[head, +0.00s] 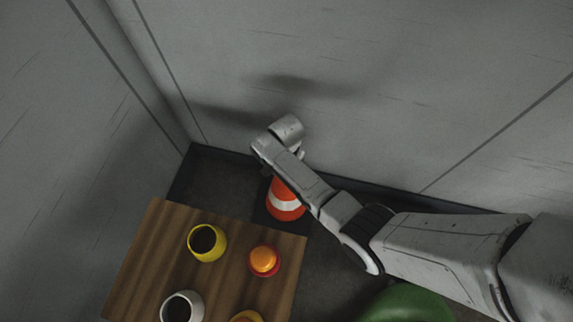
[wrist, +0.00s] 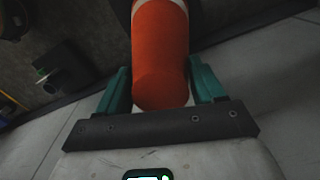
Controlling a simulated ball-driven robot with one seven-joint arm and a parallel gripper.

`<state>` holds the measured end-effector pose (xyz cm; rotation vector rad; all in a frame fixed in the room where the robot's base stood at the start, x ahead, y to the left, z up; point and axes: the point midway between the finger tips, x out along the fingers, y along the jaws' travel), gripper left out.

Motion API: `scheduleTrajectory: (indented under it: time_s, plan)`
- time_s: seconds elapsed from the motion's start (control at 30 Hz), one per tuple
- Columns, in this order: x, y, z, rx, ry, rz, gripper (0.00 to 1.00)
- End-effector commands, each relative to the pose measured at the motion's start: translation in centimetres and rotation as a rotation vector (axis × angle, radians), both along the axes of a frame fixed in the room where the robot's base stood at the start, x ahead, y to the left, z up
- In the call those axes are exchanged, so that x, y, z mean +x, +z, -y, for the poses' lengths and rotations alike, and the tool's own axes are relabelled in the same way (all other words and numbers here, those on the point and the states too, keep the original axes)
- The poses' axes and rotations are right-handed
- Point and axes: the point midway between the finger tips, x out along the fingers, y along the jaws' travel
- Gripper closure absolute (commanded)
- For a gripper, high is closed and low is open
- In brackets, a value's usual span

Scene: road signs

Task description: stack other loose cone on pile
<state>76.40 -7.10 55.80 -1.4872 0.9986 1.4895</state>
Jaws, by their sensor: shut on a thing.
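An orange cone with a white band (head: 285,202) stands beyond the table's right corner in the head view, close to the back wall. Its upper part is hidden behind my arm. In the wrist view the orange cone (wrist: 160,60) lies between the two teal fingers of my gripper (wrist: 160,88), which is shut on it near its tip. A white band shows at the cone's far end, at the top of that view. I cannot tell whether it is one cone or several nested ones. In the head view the fingers are hidden by my wrist.
A wooden table (head: 143,262) at the lower left holds a yellow cup (head: 218,236), a white cup (head: 196,302) and an orange-topped red object (head: 264,261). A green rounded object (head: 408,304) is at the bottom. Grey walls close off the corner behind.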

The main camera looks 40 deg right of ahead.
Motion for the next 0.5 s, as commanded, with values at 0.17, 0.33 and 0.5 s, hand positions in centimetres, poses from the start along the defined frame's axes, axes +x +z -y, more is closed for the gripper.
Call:
scheduleTrajectory:
  time_s: [0.17, 0.33, 0.5]
  plan:
    - [0.19, 0.09, 0.02, -0.001, 0.000, 0.004, 0.24]
    - [0.11, 0.01, 0.01, 0.000, 0.000, 0.002, 0.07]
    - [0.06, -0.03, 0.00, -0.001, 0.000, 0.001, 0.03]
